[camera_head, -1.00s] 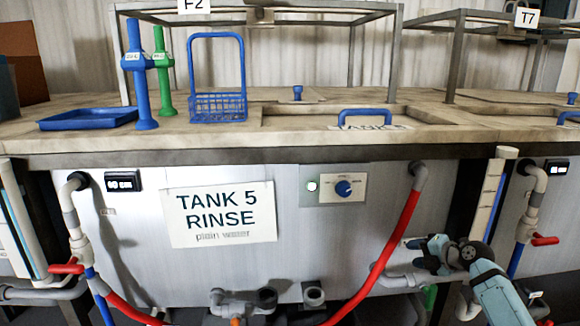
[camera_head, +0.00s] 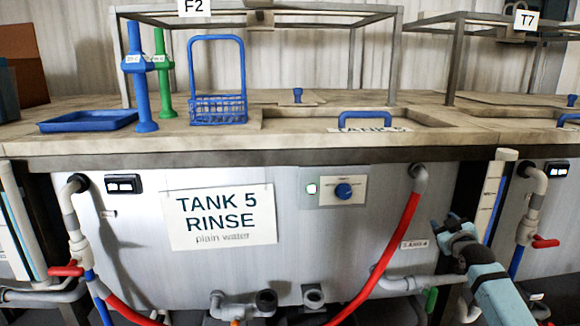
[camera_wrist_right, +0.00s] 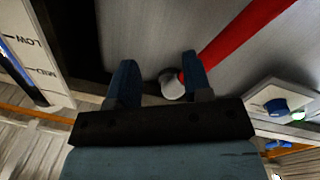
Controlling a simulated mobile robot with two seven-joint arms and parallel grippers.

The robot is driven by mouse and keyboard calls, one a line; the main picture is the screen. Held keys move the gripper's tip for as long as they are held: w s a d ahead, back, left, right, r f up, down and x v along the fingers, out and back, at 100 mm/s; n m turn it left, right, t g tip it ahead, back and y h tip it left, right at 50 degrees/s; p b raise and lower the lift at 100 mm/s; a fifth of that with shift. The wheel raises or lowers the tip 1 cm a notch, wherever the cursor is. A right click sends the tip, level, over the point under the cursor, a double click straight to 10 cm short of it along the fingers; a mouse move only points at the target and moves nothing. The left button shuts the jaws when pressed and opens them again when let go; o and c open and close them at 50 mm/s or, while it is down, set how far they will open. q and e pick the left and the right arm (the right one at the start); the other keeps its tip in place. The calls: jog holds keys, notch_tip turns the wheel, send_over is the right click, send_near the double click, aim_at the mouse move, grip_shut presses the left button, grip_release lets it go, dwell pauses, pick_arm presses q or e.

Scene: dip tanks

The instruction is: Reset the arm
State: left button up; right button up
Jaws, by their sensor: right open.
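My right arm comes in from the lower right in the head view, and its gripper (camera_head: 447,222) is in front of the tank's front panel, right of the red hose. In the right wrist view the two blue fingers of the right gripper (camera_wrist_right: 156,80) stand apart with nothing held between them. A grey pipe elbow (camera_wrist_right: 172,84) and the red hose (camera_wrist_right: 240,42) show behind the fingers. My left gripper is not in view.
The Tank 5 rinse panel (camera_head: 130,235) has a blue dial (camera_head: 344,190). The red hose (camera_head: 398,235) runs close left of my right gripper. A level gauge (camera_head: 490,195) stands to its right. On the counter are a blue tray (camera_head: 88,120) and wire basket (camera_head: 218,110).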

jog(key=s+a+f+y, duration=0.3)
jog(key=s+a+f, duration=0.1)
jog(key=s+a, duration=0.75)
jog(key=s+a+f+y, duration=0.4)
jog(key=s+a, duration=0.7)
jog(key=s, duration=0.2)
jog(key=s+a+r+m+y, duration=0.1)
jog(key=s+a+r, duration=0.2)
jog(key=s, duration=0.4)
jog(key=s+a+r+y, duration=0.1)
jog(key=s+a+r, duration=0.2)
jog(key=s, duration=0.4)
jog(key=s+a+r+m+y, duration=0.1)
jog(key=s+a+r, duration=0.15)
jog(key=s, duration=0.55)
pick_arm(q)
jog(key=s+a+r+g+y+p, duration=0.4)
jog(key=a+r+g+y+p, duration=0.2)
jog(key=p, duration=3.2)
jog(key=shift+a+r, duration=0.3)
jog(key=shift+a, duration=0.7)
pick_arm(e)
jog(key=s+d+r+g+h, duration=0.3)
jog(key=d+r+g+h, duration=0.2)
jog(key=d+g+h, duration=0.1)
jog(key=shift+d+r+g, duration=0.3)
jog(key=shift+d+g, duration=0.1)
jog(key=shift+d, duration=0.4)
